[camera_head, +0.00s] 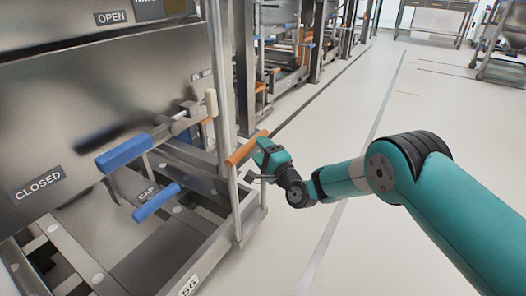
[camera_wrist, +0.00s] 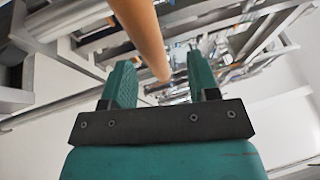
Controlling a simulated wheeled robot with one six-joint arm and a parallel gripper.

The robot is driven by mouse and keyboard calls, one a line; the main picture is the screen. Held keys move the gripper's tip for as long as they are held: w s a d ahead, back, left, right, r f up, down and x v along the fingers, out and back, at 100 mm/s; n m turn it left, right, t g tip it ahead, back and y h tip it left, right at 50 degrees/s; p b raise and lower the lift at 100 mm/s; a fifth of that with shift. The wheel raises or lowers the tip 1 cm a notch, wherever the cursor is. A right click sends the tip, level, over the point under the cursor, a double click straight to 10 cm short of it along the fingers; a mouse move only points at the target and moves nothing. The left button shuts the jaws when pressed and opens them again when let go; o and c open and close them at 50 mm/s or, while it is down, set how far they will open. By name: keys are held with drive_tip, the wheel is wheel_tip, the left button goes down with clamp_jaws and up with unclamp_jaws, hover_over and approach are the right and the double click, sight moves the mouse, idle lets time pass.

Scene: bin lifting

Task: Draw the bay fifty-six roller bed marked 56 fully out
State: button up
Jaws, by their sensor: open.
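The roller bed (camera_head: 228,250) is a low grey metal frame at the lower left of the head view, with a label reading 56 (camera_head: 188,285) on its front edge. An orange handle bar (camera_head: 246,147) sits by the upright post at the frame's corner. My gripper (camera_head: 258,165) is open, right beside the orange handle. In the wrist view the orange bar (camera_wrist: 143,35) runs down from the top into the space between my two open fingers (camera_wrist: 160,85). I cannot tell whether a finger touches it.
Two blue handles, an upper one (camera_head: 125,154) and a lower one (camera_head: 156,202), stick out left of the post. A steel cabinet panel (camera_head: 60,110) carries OPEN and CLOSED labels. More bays line the back. The pale floor (camera_head: 400,95) on the right is mostly clear.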

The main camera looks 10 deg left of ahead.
drive_tip(key=b+v, duration=1.7)
drive_tip(key=b, duration=0.5)
drive_tip(key=shift+s+d, duration=0.15)
drive_tip(key=shift+f, duration=0.1)
